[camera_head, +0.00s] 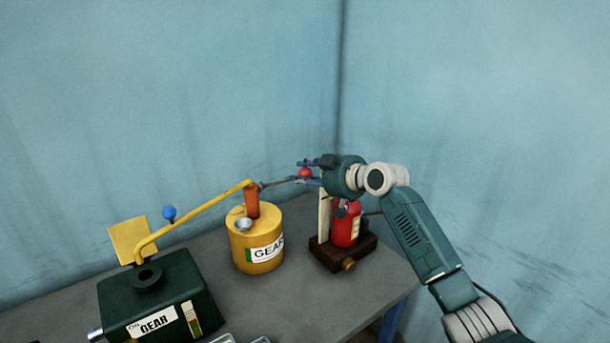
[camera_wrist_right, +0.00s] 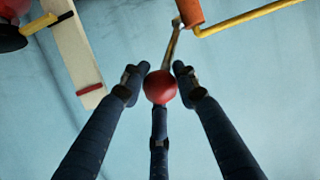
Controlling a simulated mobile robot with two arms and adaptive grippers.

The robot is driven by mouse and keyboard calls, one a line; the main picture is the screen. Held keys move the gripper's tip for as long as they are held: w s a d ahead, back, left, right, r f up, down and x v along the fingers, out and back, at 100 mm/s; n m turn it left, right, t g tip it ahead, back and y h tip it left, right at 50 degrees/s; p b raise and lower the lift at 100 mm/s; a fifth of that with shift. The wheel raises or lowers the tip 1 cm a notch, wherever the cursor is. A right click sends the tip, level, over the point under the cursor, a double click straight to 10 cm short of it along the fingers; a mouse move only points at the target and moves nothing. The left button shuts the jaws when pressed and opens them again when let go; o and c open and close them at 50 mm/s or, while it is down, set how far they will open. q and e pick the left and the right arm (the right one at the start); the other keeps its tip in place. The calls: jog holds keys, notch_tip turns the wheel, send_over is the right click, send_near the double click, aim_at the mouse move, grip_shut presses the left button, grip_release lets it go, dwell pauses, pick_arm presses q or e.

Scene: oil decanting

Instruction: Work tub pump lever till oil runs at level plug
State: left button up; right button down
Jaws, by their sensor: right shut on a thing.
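The yellow tub (camera_head: 257,245) labelled GEAR stands on the table, with an orange pump (camera_head: 252,200) on top. A thin lever (camera_head: 278,182) runs from the pump to a red knob (camera_head: 305,173). My right gripper (camera_head: 308,170) is shut on this knob; in the right wrist view the fingers close around the red knob (camera_wrist_right: 160,87). A yellow pipe (camera_head: 195,214) arches from the pump down to the dark green gearbox (camera_head: 155,303), marked OIL GEAR. I cannot make out the level plug or any oil. My left gripper is not in view.
A red extinguisher-like can (camera_head: 345,226) stands in a dark wooden holder (camera_head: 343,254) below my right gripper. The grey table (camera_head: 300,300) has bare room in front of the tub.

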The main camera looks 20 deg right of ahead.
jog(key=c, duration=1.4)
grip_release()
jog(key=shift+w+r, duration=0.15)
jog(key=shift+r, duration=0.4)
jog(key=shift+o, duration=0.5)
jog(key=shift+a+f, duration=0.1)
jog(key=shift+f, duration=0.1)
jog(key=v, duration=1.2)
